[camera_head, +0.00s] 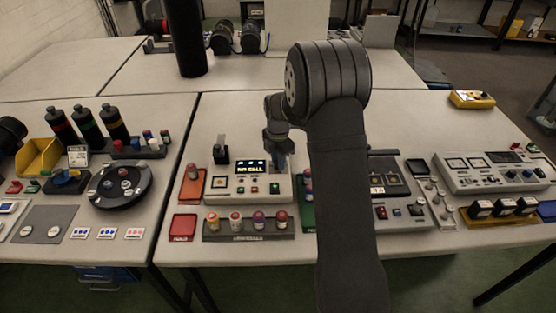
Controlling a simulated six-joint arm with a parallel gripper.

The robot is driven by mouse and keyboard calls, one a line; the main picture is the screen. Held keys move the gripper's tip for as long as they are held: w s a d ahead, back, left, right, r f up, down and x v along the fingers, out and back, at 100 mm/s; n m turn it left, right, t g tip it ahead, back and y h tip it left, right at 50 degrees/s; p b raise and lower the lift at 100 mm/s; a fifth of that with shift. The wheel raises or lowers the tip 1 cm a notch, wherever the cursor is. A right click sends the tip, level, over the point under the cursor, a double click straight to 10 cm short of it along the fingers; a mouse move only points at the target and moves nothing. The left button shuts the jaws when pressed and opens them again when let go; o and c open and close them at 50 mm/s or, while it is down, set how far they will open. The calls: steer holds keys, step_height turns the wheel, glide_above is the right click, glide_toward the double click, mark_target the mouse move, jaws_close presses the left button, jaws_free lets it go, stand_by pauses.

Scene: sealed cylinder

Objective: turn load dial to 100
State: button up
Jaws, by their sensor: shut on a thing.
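My gripper (279,152) points down over the tester's back right part, just right of the display. It is shut on a small bluish knob (281,161), which looks like the load dial. The fingers and my arm cover most of it, so its pointer and scale cannot be read. The display text is too small to read surely.
A rack (247,228) of several coloured-cap cylinders stands in front of the tester. An orange tray (191,186) and a red tray (183,227) lie to its left. My arm hides the area to its right. Another control unit (494,172) stands far right.

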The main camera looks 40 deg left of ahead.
steer(key=shift+m, duration=0.3)
steer(key=m, duration=0.3)
steer(key=shift+m, duration=0.3)
steer(key=m, duration=0.4)
steer(key=shift+m, duration=0.3)
steer(key=m, duration=0.4)
steer(key=shift+m, duration=0.3)
steer(key=shift+w+r+m, duration=0.1)
steer(key=shift+m, duration=2.2)
steer(key=o, duration=1)
